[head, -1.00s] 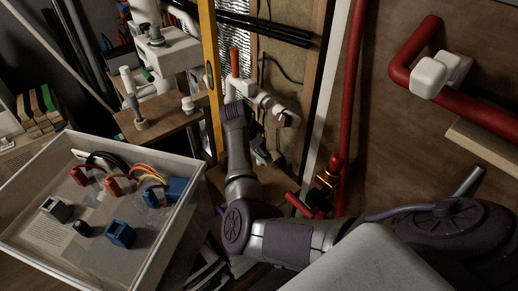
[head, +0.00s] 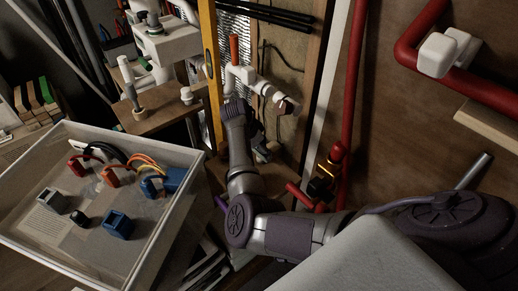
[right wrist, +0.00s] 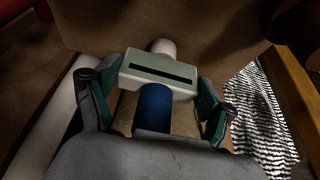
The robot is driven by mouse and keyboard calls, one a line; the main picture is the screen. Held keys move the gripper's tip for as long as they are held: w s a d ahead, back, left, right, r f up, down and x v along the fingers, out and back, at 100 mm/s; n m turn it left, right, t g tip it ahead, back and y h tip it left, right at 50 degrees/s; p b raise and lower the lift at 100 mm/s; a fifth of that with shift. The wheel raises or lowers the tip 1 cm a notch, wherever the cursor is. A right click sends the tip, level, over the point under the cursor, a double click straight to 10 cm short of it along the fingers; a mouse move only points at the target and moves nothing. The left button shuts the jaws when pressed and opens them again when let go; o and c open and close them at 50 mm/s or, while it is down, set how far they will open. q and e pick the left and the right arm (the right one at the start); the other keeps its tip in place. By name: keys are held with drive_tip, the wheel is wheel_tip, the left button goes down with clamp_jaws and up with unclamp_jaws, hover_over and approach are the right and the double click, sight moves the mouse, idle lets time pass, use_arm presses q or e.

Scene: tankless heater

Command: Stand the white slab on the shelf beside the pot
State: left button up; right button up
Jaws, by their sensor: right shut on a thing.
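In the right wrist view, a pale block with a dark slot (right wrist: 158,68) sits between the two fingers of my right gripper (right wrist: 157,100). The gripper is shut on it, and it may be the white slab. A blue cylinder (right wrist: 153,105) shows just below it. In the head view my right gripper (head: 236,108) reaches up in front of white pipework, and its load is hidden. A wooden shelf (head: 165,122) lies to its left. A small tan pot-like base with a white stem (head: 139,112) stands on it. My left gripper is in neither view.
A clear-sided tray (head: 62,268) with several blue, red and grey parts stands at lower left. A yellow level (head: 209,60) stands upright left of my gripper. A red pipe (head: 353,90) and a white-handled red pipe (head: 405,55) are at right.

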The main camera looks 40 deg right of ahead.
drive_tip(key=shift+f, duration=0.35)
drive_tip(key=o, duration=1.4)
drive_tip(key=shift+c, duration=0.2)
drive_tip(key=v, duration=0.7)
drive_tip(key=shift+r, duration=0.2)
drive_tip(key=shift+a, duration=0.1)
